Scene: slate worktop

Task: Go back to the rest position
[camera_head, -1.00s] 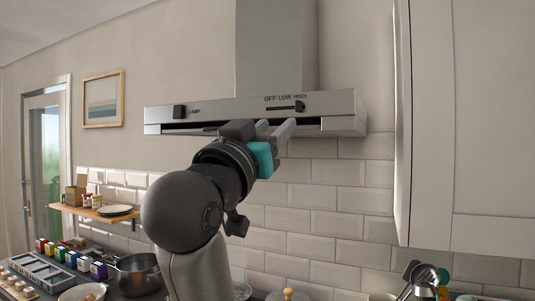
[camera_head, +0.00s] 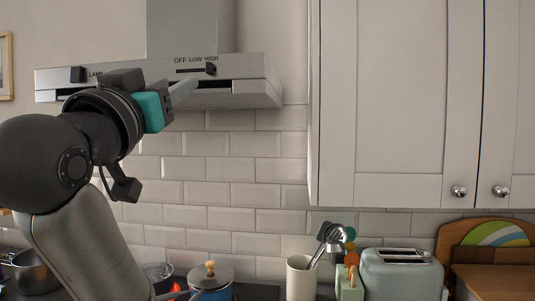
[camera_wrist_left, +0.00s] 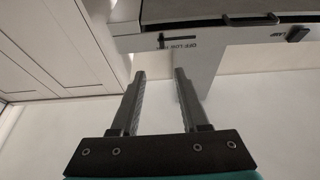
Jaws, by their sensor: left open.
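My left gripper (camera_head: 182,94) is in front of the steel range hood (camera_head: 262,92), just below its front panel. Its two fingers are apart with nothing between them; the left wrist view shows the same open gap (camera_wrist_left: 160,80). The fan slider (camera_head: 211,68) on the hood stands at the HIGH end and shows apart from the fingers. The lamp switch (camera_head: 77,74) is at the hood's left end. My right gripper is in neither view.
A white wall cabinet (camera_head: 395,100) is right of the hood. Open air lies before the tiles.

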